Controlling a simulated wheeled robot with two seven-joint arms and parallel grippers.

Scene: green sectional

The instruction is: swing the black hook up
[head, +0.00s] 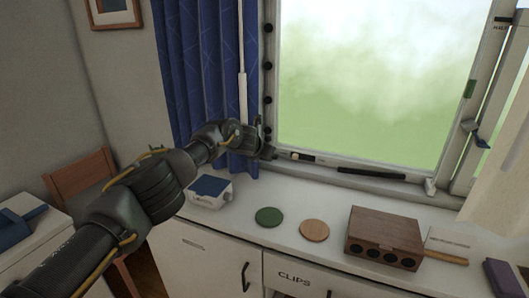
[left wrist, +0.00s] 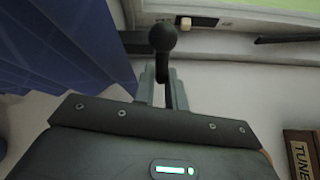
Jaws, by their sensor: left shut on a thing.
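In the left wrist view a black hook (left wrist: 163,39) with a round ball end and a short stem stands between the two grey fingers of my left gripper (left wrist: 162,88). The fingers are shut on its stem, and the ball sticks out beyond their tips. In the head view my left gripper (head: 267,152) is at the lower left corner of the window frame, beside the blue curtain. I cannot make out the held hook clearly there, as the gripper covers that spot. My right gripper is in neither view.
Several black knobs (head: 267,65) run up the window's left side. The blue curtain (head: 210,80) hangs close to my left wrist. Below, the white counter (head: 285,200) holds a blue-and-white box (head: 209,191), a green disc (head: 268,217), a wooden disc (head: 314,230) and a brown box (head: 384,236).

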